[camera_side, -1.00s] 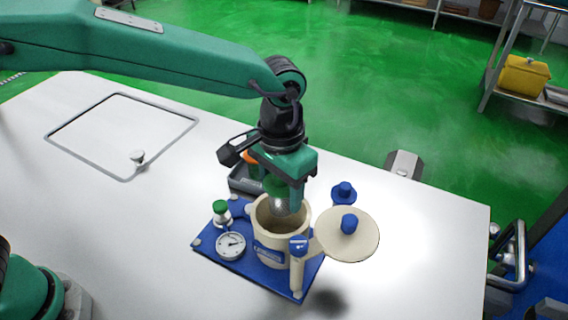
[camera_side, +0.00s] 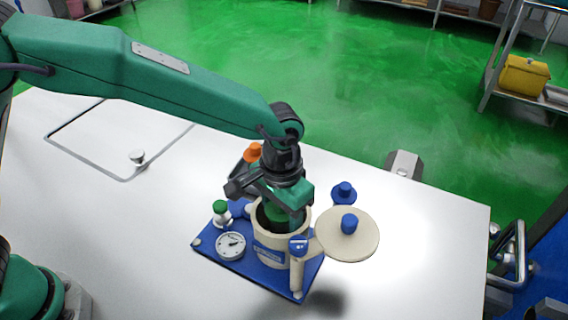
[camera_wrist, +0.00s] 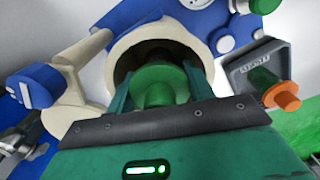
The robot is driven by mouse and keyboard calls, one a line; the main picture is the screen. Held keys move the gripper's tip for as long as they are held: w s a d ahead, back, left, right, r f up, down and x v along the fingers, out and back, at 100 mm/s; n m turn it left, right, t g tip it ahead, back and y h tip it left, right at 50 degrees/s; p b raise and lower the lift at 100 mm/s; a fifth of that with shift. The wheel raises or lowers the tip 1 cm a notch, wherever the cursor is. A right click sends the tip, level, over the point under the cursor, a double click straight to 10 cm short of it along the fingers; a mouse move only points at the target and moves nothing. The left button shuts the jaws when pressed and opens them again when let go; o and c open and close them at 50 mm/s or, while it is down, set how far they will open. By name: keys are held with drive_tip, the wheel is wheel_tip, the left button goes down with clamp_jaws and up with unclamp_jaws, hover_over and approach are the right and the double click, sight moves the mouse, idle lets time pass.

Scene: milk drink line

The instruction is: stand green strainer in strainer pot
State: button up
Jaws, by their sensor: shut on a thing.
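The cream strainer pot (camera_side: 268,248) stands on a blue base plate (camera_side: 225,262) with its lid (camera_side: 347,252) swung out to the right. My gripper (camera_side: 283,215) points down into the pot's mouth, with its fingers partly hidden by the rim. In the wrist view my gripper (camera_wrist: 156,88) is shut on the green strainer (camera_wrist: 158,82), one finger on each side of it. The strainer is inside the pot's opening, and the cream rim (camera_wrist: 122,48) curves around it. Its lower part is hidden, so I cannot tell whether it touches the pot's floor.
A dial gauge (camera_side: 231,246) and a green-capped fitting (camera_side: 221,212) are on the plate left of the pot. A blue-topped post (camera_side: 344,192) stands behind the lid. A dark grey holder (camera_wrist: 262,68) with an orange-tipped piece (camera_wrist: 284,97) is close by.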

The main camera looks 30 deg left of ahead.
drive_tip(key=shift+f, duration=1.75)
drive_tip(key=shift+f, duration=0.55)
drive_tip(key=o, duration=1.3)
drive_tip(key=shift+c, duration=0.2)
drive_tip(key=shift+w+r, duration=0.1)
drive_tip(key=shift+r, duration=4.05)
drive_tip(key=shift+a, duration=0.1)
